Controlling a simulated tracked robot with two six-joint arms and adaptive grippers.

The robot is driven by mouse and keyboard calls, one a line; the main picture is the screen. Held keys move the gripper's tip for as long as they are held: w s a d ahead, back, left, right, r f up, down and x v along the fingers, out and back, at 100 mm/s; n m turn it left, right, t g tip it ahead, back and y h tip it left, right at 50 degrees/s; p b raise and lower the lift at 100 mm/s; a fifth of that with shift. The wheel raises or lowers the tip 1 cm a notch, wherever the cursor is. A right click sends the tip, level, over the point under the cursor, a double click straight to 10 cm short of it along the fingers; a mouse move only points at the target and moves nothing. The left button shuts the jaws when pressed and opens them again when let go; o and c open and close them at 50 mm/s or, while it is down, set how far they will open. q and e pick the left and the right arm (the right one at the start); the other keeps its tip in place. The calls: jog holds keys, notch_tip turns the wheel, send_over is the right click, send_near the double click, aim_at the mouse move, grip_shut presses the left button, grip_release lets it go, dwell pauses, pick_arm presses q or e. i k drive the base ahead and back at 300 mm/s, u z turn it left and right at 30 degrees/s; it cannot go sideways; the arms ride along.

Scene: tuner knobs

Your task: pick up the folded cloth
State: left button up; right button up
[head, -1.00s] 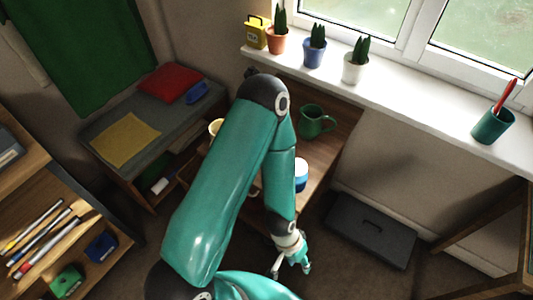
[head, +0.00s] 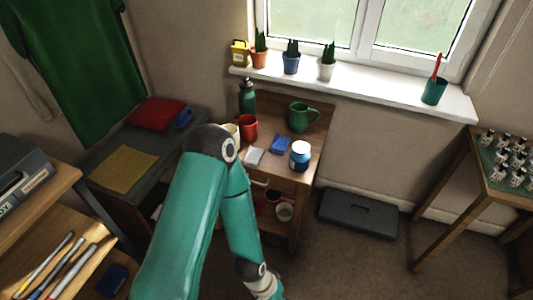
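Several flat items could be the folded cloth, and I cannot tell which one it is. A flat yellow cloth-like piece (head: 124,170) and a thicker red folded piece (head: 155,113) lie on the dark grey bench top at the left. A small whitish-grey flat piece (head: 254,157) and a blue one (head: 280,144) lie on the small wooden table. My one visible arm, apparently the left, rises from the bottom and bends down, its elbow in front of the table's left side. Its wrist is at the bottom edge and its fingers are outside the frame. My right gripper is not seen.
The wooden table also holds a green bottle (head: 247,97), a red mug (head: 247,127), a green jug (head: 303,117) and a blue-and-white jar (head: 300,156). A dark grey case (head: 358,213) is on the floor. A table with small bottles (head: 510,160) stands right. Floor between is clear.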

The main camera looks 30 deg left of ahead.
aim_at(280, 144)
jog(key=u, duration=1.55)
jog(key=i, duration=0.95)
jog(key=z, duration=0.1)
